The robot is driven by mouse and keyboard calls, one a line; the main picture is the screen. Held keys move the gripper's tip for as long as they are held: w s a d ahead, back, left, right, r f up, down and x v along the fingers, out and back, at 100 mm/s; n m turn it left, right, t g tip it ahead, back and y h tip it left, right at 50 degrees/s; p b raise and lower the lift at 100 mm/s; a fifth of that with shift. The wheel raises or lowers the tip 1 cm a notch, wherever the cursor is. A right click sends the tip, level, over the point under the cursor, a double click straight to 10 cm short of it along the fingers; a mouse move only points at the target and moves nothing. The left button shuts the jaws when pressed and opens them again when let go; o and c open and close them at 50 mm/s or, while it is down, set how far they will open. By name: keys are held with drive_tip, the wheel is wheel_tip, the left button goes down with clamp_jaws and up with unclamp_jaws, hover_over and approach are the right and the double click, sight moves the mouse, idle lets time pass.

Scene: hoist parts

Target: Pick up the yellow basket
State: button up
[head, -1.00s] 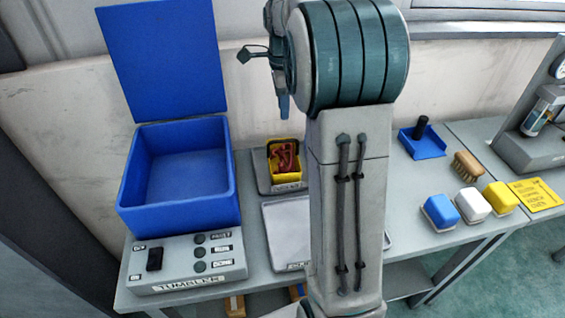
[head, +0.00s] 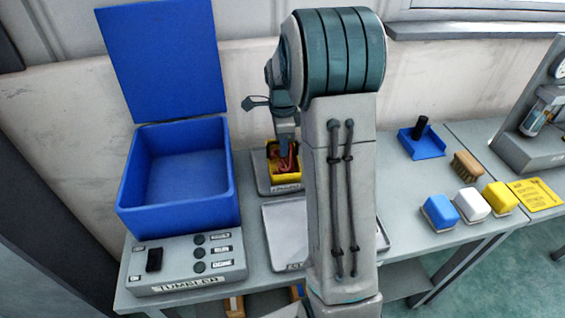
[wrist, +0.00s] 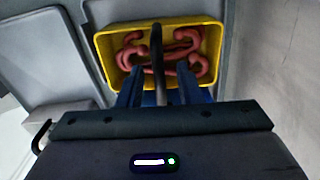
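The yellow basket (head: 284,178) stands on a grey pad at the back of the bench, with red hook-shaped parts (head: 287,160) in it. The basket (wrist: 108,66) also shows in the wrist view, with the red hooks (wrist: 180,48) inside and a dark handle (wrist: 157,62) arching over it. My gripper (head: 286,140) is right above the basket, pointing down. In the wrist view its two blue fingers (wrist: 158,84) are apart, one on each side of the handle. I see a gap between each finger and the handle. My arm hides part of the bench to the right.
A blue open-lidded bin (head: 180,215) stands close left of the basket, behind the tumbler control panel (head: 190,262). A grey tray (head: 283,235) lies in front. To the right are a blue dustpan-like holder (head: 425,147), a brush (head: 467,166) and blue, white and yellow blocks (head: 471,203).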

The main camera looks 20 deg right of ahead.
clamp_jaws()
drive_tip(key=shift+r, duration=0.1)
idle(1.2)
